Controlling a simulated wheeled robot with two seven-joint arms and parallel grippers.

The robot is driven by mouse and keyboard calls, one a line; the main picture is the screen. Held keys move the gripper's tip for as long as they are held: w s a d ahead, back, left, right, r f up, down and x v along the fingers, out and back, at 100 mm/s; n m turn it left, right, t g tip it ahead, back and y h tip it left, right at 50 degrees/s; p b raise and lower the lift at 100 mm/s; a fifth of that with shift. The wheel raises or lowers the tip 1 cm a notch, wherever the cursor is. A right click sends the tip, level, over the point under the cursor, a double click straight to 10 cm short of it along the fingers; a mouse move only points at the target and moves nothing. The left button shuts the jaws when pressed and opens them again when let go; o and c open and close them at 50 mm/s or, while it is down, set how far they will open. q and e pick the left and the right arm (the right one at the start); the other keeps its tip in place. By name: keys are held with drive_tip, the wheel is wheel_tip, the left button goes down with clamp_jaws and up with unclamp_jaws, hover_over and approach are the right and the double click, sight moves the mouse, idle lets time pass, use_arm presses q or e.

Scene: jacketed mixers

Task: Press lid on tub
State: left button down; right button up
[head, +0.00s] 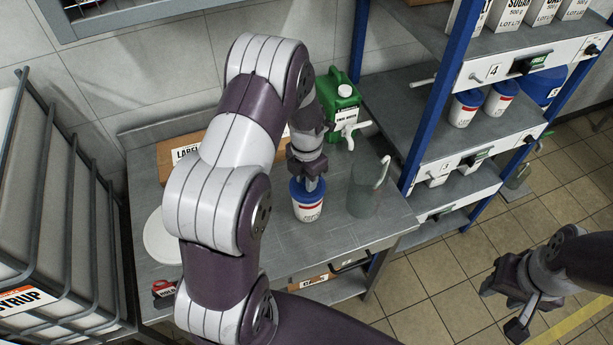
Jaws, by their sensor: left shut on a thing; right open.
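A white tub (308,212) with a printed label stands upright on the grey metal table. A blue lid (298,191) sits at the top of the tub; I cannot tell whether it is fully seated. My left gripper (309,184) points down from above and is shut at the lid, its fingers partly hiding it. My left arm covers much of the table's middle. My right gripper (506,305) is open and empty, out over the tiled floor at the lower right, well away from the table.
A clear jug (364,194) stands right of the tub, and a green canister (338,100) behind it. A cardboard box (170,152) is at the table's back, and a white round item (160,236) at its left. Blue-framed shelves (392,95) border the right.

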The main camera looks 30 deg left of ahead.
use_arm(q)
drive_tip(key=shift+c, duration=1.7)
unclamp_jaws()
drive_tip(key=shift+r+p, duration=2.85)
drive_tip(key=shift+r, duration=0.7)
clamp_jaws()
drive_tip(key=shift+f, duration=0.2)
drive_tip(key=shift+f+b, duration=2.15)
drive_tip(key=shift+f, duration=0.75)
